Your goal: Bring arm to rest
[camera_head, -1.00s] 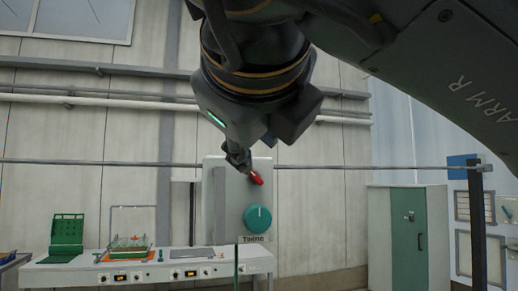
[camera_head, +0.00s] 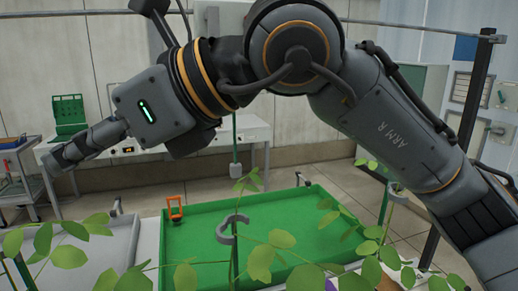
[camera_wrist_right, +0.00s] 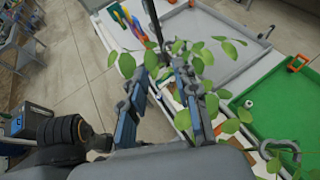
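My right arm, marked ARM R, reaches in from the right in the head view and bends across the upper middle. Its wrist points left and slightly down. My right gripper (camera_head: 62,158) is at the far left of that view, seen from the side, in front of the white bench. In the right wrist view my right gripper (camera_wrist_right: 163,76) shows two blue-padded fingers spread apart with nothing held between them. Leaves show beyond and beside the fingers. My left gripper is not identifiable in either view.
A green tray (camera_head: 195,232) and a grey tray (camera_head: 85,262) lie below the arm. Leafy plants (camera_head: 262,262) with grey hooked clips (camera_head: 228,228) rise in front of them. An orange clip (camera_head: 175,206) stands at the green tray. A white bench (camera_head: 225,135) is behind.

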